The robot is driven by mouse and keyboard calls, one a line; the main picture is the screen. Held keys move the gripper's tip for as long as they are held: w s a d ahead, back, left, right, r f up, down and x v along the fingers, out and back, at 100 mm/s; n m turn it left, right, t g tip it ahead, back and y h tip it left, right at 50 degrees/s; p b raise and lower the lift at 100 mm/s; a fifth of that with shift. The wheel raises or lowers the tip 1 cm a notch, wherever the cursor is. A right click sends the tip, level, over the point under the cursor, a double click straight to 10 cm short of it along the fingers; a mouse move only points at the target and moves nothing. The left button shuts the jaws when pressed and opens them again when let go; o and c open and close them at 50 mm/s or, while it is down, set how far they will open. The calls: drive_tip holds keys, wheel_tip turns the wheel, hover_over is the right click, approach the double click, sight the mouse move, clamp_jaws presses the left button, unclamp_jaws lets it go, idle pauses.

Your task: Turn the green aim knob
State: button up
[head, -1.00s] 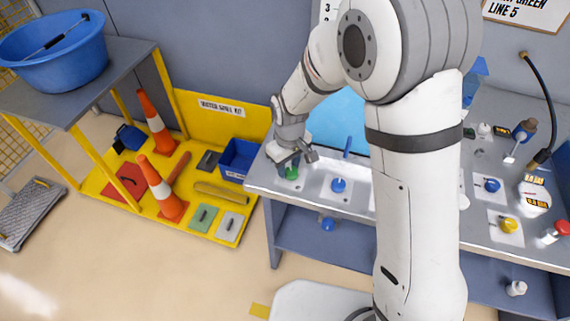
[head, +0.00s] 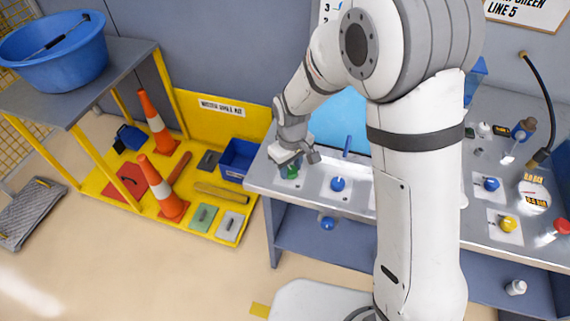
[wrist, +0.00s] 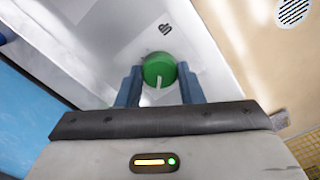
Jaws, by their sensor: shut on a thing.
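The green aim knob (wrist: 160,68) shows in the wrist view as a round green cap with a pale pointer line toward the gripper. It stands on a light plate at the left end of the workbench. In the head view the knob (head: 291,172) is partly hidden under my gripper. My gripper (wrist: 159,78) has its two blue fingers on either side of the knob, shut on it. In the head view my gripper (head: 290,163) points down at the bench's left end.
A blue bin (head: 238,158) stands left of the bench.

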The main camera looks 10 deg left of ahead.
sight(291, 170)
drive_tip(key=shift+s+d+f, duration=0.15)
drive_tip(key=o, duration=0.9)
drive_tip(key=shift+o, duration=0.5)
drive_tip(key=shift+r+b, duration=0.45)
drive_tip(key=shift+r, duration=3.55)
